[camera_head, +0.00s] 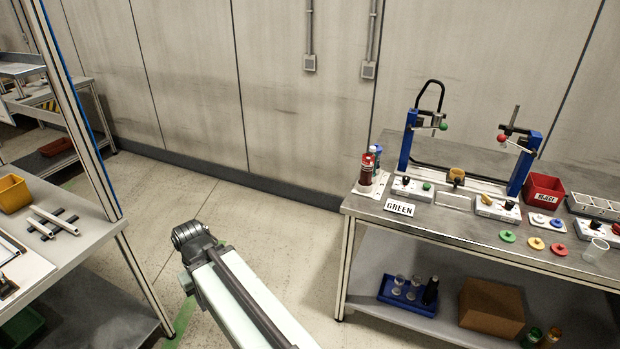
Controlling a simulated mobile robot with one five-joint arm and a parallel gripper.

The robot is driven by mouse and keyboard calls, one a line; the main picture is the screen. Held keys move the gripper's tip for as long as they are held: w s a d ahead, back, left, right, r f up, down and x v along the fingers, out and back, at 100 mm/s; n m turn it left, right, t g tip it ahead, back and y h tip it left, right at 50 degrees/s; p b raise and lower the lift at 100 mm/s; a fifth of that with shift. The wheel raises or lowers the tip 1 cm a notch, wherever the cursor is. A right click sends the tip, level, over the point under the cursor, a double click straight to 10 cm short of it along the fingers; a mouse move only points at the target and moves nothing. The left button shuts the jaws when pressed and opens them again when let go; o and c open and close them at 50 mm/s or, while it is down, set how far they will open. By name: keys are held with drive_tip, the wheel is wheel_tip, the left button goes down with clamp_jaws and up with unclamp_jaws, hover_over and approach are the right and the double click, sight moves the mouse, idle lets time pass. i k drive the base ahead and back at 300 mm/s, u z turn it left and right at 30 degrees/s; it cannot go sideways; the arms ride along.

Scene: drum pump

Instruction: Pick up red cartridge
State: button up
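The red cartridge (367,166) stands upright at the left end of the right-hand workbench (452,222), on a white holder plate (378,189). A blue cartridge (377,150) stands close behind it and is partly hidden by it. My arm reaches up from the bottom middle and ends in a dark grey joint, well to the left of the bench and apart from the cartridge. My gripper itself cannot be made out in this view.
A blue-post frame (407,138), control boxes (497,208) and a red REJECT bin (543,187) are further right. Another bench (85,240) is at left. Open floor (270,227) lies between the benches.

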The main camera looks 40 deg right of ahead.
sight(367, 165)
drive_tip(key=u, duration=0.25)
drive_tip(key=i, duration=1)
drive_tip(key=z, duration=0.1)
